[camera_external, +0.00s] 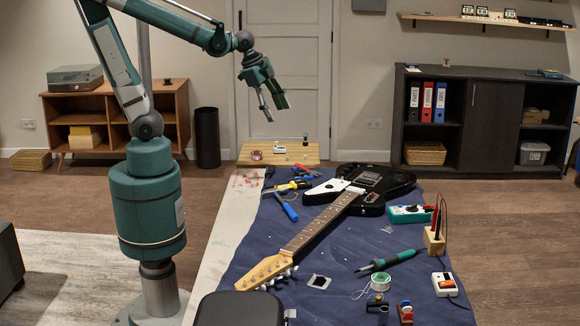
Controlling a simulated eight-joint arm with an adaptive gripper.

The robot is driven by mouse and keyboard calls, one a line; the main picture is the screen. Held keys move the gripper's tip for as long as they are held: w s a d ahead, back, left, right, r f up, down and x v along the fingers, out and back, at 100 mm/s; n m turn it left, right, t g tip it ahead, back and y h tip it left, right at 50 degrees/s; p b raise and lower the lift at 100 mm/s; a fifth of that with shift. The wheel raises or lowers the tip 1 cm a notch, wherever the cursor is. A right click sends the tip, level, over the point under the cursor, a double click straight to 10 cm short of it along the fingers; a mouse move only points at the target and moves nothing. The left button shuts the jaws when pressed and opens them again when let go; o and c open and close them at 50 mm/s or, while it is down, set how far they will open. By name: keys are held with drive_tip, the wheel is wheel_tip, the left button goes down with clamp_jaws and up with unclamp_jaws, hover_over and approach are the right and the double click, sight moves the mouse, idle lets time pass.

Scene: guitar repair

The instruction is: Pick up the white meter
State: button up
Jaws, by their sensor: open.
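My gripper (276,107) is open and empty, in the air above the far end of the bench. It is far from the front white device and appears higher than the back white object.
A black-and-white electric guitar (325,214) lies diagonally across the blue mat (240,268). A wooden block (434,241) with upright red and black probes stands behind the front white device. A teal box (409,214), soldering iron (393,260) and solder spool (381,281) are nearby.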

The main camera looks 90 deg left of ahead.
drive_tip(key=w+a+f+m+g+p, duration=0.1)
drive_tip(key=w+a+f+m, duration=0.15)
drive_tip(key=a, duration=0.55)
drive_tip(key=w+a+f+m+g, duration=0.1)
drive_tip(key=a+f+m+g, duration=0.2)
drive_tip(key=a, duration=0.5)
drive_tip(key=m+h+p, duration=0.1)
drive_tip(key=m+p, duration=0.1)
drive_tip(key=m, duration=0.4)
hover_over(280, 147)
drive_tip(key=f, duration=1.2)
drive_tip(key=shift+w+d+f, duration=0.15)
drive_tip(key=shift+w+f, duration=0.15)
drive_tip(key=shift+s+a+f+g, duration=0.2)
drive_tip(key=shift+a+f+g, duration=0.1)
drive_tip(key=shift+a+f, duration=0.1)
drive_tip(key=shift+f+b, duration=0.4)
drive_tip(key=shift+f, duration=0.9)
